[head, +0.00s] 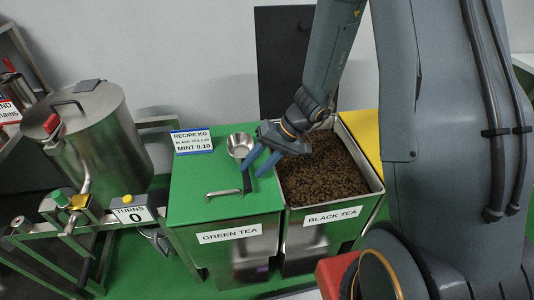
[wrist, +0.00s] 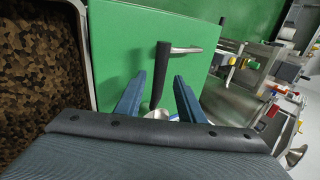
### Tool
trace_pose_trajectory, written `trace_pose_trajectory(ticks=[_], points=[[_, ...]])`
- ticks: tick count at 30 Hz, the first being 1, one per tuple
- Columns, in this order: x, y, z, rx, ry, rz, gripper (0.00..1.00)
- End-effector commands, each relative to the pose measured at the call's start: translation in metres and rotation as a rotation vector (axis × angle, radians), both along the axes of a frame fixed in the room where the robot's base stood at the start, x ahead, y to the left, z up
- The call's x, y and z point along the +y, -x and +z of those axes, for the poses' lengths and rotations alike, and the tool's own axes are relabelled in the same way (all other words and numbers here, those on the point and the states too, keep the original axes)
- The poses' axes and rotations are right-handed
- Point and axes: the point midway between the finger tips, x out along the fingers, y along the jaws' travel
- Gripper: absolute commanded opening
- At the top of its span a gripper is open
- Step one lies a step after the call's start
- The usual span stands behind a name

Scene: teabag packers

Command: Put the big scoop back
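A metal scoop (head: 240,146) with a black handle (head: 247,182) lies on the closed green lid of the green tea bin (head: 193,205). Its handle points toward the front, close to the lid's metal bar handle (head: 225,193). My gripper (head: 256,170) is open above the lid, just right of the scoop. In the wrist view the black handle (wrist: 161,72) shows between and beyond my two fingers (wrist: 158,85), which stand apart from it. The scoop's bowl is mostly hidden behind my gripper there. I cannot tell how high the fingers are above the handle.
The black tea bin (head: 377,180) stands open to the right, full of dark tea, its lid (head: 282,60) raised behind. A recipe sign (head: 192,141) stands at the back of the green lid. A steel drum (head: 95,140) and a turns counter (head: 132,215) are left.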

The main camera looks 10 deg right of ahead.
Motion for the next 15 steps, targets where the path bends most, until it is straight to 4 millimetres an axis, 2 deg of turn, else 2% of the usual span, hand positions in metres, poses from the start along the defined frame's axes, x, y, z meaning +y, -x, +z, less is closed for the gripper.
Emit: trace_pose_trajectory(ticks=[6,15], points=[[-0.024,0.001,0.032,-0.004,0.000,-0.001,0.35],[-0.043,0.003,0.058,0.000,0.000,-0.001,0.35]])
